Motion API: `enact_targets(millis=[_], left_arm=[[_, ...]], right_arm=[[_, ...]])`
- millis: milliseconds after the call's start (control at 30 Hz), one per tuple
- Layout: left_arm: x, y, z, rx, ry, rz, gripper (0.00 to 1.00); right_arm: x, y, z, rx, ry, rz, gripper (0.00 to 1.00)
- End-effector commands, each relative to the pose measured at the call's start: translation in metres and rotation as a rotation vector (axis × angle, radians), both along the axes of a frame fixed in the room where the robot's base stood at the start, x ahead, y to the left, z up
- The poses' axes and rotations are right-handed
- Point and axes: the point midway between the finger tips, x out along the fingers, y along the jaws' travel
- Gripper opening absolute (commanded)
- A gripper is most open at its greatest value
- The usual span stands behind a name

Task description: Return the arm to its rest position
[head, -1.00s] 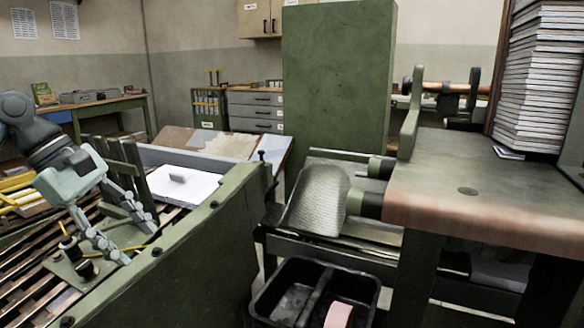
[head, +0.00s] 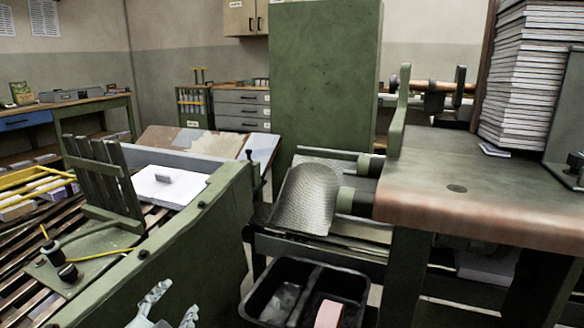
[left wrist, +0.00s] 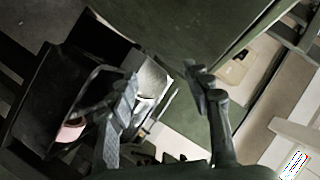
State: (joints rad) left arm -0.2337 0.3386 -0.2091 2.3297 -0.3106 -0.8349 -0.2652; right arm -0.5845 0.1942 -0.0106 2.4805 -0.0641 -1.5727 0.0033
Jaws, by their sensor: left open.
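My left gripper (head: 170,304) shows at the bottom edge of the head view, in front of the green side wall of the machine. Only its fingertips are in the picture; the rest of the arm is cut off. Its two fingers stand apart, with nothing between them. In the left wrist view the same open fingers (left wrist: 165,105) reach up from the bottom, with the floor area and the black bin (left wrist: 50,100) behind them. My right gripper is not in either view.
A green machine wall (head: 195,245) stands left of centre, with a white paper stack (head: 165,188) behind it. A black divided bin (head: 262,300) holds a pink piece (head: 328,314). A worktable (head: 470,185) with a tall stack of booklets (head: 525,80) is at right.

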Motion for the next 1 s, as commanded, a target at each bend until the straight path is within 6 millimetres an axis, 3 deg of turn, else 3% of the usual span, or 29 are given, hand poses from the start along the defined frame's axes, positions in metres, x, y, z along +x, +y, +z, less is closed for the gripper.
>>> enact_targets(millis=[33,100,200,300,433,467,533,667,1000], left_arm=[[-0.023,0.003,-0.032,-0.088,0.122,0.054,0.49],[-0.059,0.005,-0.072,-0.199,0.291,0.133,0.49],[-0.115,0.001,-0.118,-0.333,0.518,0.239,0.49],[-0.173,-0.007,-0.15,-0.441,0.725,0.334,0.49],[-0.239,-0.02,-0.172,-0.536,0.942,0.435,0.49],[-0.244,-0.014,-0.173,-0.533,0.955,0.459,0.49],[-0.235,0.02,-0.17,-0.474,0.902,0.505,0.49],[-0.232,0.051,-0.166,-0.422,0.862,0.556,0.49],[-0.23,0.059,-0.165,-0.406,0.849,0.568,0.49]], right_arm=[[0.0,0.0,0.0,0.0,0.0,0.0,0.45],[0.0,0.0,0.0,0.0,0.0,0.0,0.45],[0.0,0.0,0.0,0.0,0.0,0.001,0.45],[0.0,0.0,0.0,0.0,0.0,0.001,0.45],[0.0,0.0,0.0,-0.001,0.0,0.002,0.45],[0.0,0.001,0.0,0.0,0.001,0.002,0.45],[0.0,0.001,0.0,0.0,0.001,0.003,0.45],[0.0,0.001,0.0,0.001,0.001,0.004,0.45],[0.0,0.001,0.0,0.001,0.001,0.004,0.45]])
